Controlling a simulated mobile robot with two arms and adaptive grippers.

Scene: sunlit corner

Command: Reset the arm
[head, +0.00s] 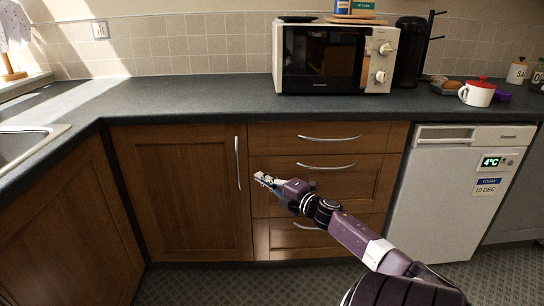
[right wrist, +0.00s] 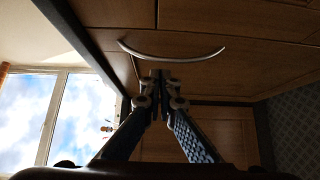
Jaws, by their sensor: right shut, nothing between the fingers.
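My right arm comes in from the lower right of the head view. Its gripper (head: 262,179) is shut and empty in front of the wooden cabinets, between the cupboard door (head: 180,190) and the drawers (head: 325,185). In the right wrist view the two fingers (right wrist: 158,78) meet near the middle, with a curved silver handle (right wrist: 175,57) just beyond them. I cannot tell whether the fingertips touch the handle. My left gripper is not in view.
A dark worktop (head: 200,88) runs above the cabinets. A sink (head: 25,145) is at left. A white appliance (head: 440,200) stands at right. The grey floor (head: 230,283) is clear.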

